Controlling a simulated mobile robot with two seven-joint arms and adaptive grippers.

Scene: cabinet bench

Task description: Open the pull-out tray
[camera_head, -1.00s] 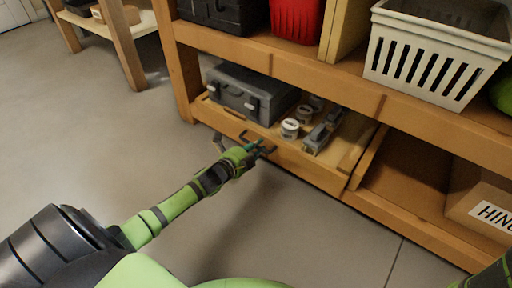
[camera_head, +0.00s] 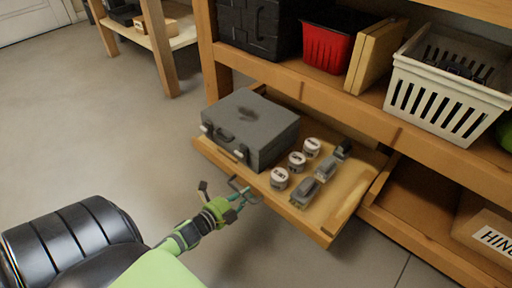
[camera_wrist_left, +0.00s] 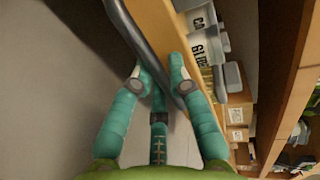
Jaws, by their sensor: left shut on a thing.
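The wooden pull-out tray (camera_head: 336,222) juts out from under the lower shelf of the bench. It carries a grey case (camera_head: 262,128), several white cans (camera_head: 297,160) and grey metal tools (camera_head: 306,190). A dark bar handle (camera_head: 240,186) sits on its front face; it also shows large in the left wrist view (camera_wrist_left: 146,40). My left gripper (camera_head: 234,199) is at this handle, its teal fingers (camera_wrist_left: 161,88) shut around the bar. My right gripper is not seen in these views.
A black crate (camera_head: 256,28), a red bin (camera_head: 328,46) and a white slotted basket (camera_head: 446,92) stand on the shelf above. A cardboard box (camera_head: 488,228) lies in the compartment at right. The floor before the tray is open.

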